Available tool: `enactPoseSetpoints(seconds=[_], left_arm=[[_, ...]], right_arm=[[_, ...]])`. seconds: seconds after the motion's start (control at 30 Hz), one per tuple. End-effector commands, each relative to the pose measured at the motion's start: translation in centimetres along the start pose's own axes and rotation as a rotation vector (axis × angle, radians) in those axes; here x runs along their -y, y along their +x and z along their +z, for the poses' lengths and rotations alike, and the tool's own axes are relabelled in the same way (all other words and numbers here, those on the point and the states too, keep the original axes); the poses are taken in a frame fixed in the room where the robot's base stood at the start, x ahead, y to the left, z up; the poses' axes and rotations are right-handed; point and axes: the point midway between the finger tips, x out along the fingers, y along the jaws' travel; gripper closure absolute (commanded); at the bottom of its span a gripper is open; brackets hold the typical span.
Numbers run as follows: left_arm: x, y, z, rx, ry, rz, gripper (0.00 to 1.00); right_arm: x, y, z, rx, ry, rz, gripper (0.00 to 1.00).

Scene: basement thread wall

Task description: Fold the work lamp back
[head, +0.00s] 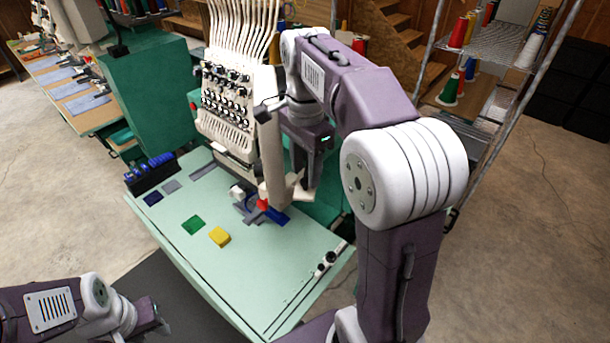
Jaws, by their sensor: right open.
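The work lamp appears to be the beige bar (272,160) at the right side of the embroidery machine's head (228,105). It hangs nearly upright, with its lower end low over the mint-green table. My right gripper (308,178) points down just right of the bar, its dark fingers open. I cannot tell whether a finger touches the lamp; my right arm hides what lies behind it. My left gripper (154,318) is at the lower left, off the table's front-left edge, well away from the lamp. Its jaw opening is not clear.
A red and blue part (272,212) lies below the lamp. A wire thread shelf (495,45) stands at the right.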

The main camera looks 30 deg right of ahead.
Motion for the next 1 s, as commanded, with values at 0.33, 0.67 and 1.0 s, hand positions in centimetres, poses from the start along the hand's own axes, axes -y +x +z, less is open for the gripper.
enactPoseSetpoints(seconds=[0.33, 0.67, 1.0], left_arm=[[0.0, 0.0, 0.0, 0.0, 0.0, 0.0, 0.64], [0.0, 0.0, 0.0, 0.0, 0.0, 0.0, 0.64], [0.0, 0.0, 0.0, 0.0, 0.0, 0.0, 0.64]], right_arm=[[0.0, 2.0, 0.0, 0.0, 0.0, -0.001, 0.57], [0.0, 2.0, 0.0, -0.001, 0.0, -0.002, 1.0], [0.0, 1.9, 0.0, -0.001, 0.0, -0.002, 1.0]])
